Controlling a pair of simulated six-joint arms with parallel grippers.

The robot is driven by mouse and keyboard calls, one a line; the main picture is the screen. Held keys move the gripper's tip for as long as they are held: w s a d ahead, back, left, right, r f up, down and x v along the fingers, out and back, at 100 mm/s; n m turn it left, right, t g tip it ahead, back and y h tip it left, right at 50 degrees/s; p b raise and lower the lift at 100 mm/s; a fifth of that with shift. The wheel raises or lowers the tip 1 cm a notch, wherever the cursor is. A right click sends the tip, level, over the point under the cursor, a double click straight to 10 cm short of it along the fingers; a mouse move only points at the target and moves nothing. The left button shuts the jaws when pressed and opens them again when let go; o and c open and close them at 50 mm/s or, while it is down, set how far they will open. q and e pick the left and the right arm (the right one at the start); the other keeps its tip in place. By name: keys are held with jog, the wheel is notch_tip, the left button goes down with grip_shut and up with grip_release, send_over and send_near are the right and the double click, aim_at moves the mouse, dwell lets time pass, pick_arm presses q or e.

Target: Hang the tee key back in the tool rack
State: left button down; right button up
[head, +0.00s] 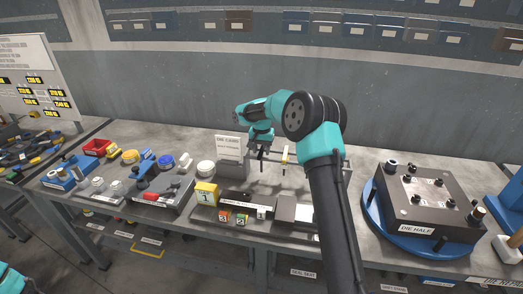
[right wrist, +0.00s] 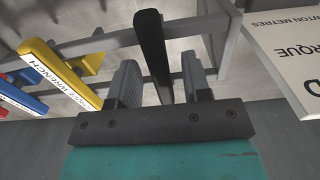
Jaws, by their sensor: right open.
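My right gripper (head: 261,155) is over the middle of the bench in the head view. In the right wrist view its two grey fingers (right wrist: 161,85) stand open, with a gap on each side of a dark bar (right wrist: 152,45). This bar looks like the tee key; it reaches up to the grey rack rail (right wrist: 95,44), and its lower end is hidden by the gripper body. My left gripper is out of view.
A blue-handled tool (right wrist: 22,97) hangs left of the yellow wrench. A white torque sign (right wrist: 290,50) is close on the right.

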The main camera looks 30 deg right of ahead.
notch_tip(320, 180, up, 13)
jog(key=shift+f, duration=0.15)
dwell(0.4)
dwell(0.5)
